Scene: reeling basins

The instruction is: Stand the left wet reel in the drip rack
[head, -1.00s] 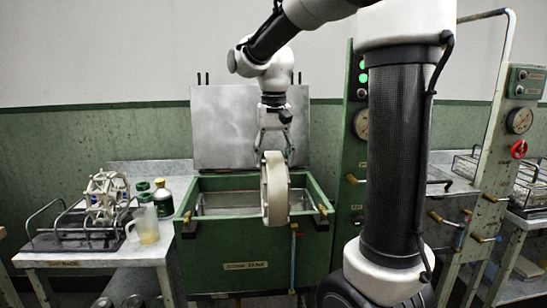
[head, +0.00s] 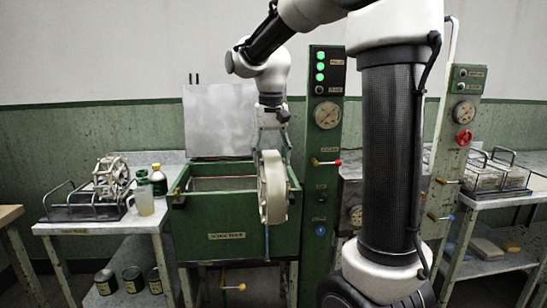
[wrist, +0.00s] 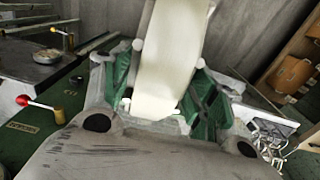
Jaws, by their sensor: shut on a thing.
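A cream-white reel (head: 272,188) hangs upright from my gripper (head: 270,150), in front of the green basin (head: 225,222) and near its right side. My gripper is shut on its upper rim. In the wrist view the pale reel (wrist: 168,50) sits between the green-padded fingers of my gripper (wrist: 160,88). A dark wire rack (head: 62,214), apparently the drip rack, stands on the left bench, well apart from the held reel. A pale open-framed reel (head: 112,176) stands at that rack's back right part.
A clear jug (head: 144,197) and bottles (head: 158,180) stand between rack and basin. The basin's lid (head: 218,120) is up. A green gauge column (head: 322,150) is right of it. Another wire rack (head: 490,172) stands on the right bench. Several cans are on the left lower shelf.

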